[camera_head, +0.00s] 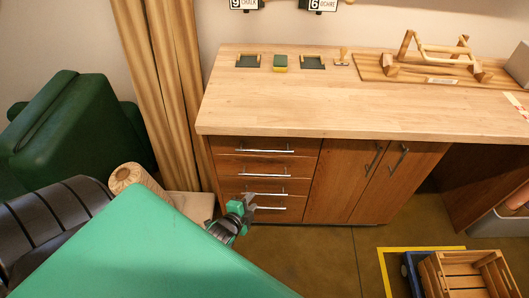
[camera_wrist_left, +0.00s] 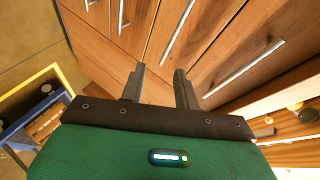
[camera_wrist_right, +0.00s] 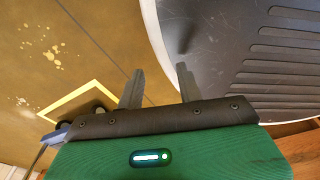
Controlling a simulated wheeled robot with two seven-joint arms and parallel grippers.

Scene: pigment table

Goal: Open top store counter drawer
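The store counter (camera_head: 285,120) stands ahead with a stack of drawers on its left side. The top drawer (camera_head: 228,144) is shut, flush with the counter front, and its silver bar handle (camera_head: 264,150) runs level under the worktop. My left gripper (camera_head: 247,207) is in front of the lower drawers, below the top handle and apart from it. In the left wrist view its fingers (camera_wrist_left: 159,85) are open with nothing between them; the handle nearest the worktop (camera_wrist_left: 250,66), apparently the top drawer's, lies beyond them to the right. My right gripper (camera_wrist_right: 158,88) is open and empty over the floor.
Two cupboard doors (camera_head: 380,180) are right of the drawers. A sponge (camera_head: 280,63) and a wooden rack (camera_head: 440,60) are on the worktop. A wooden crate (camera_head: 465,275) stands lower right. A green armchair (camera_head: 75,130) and curtain (camera_head: 165,85) are left.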

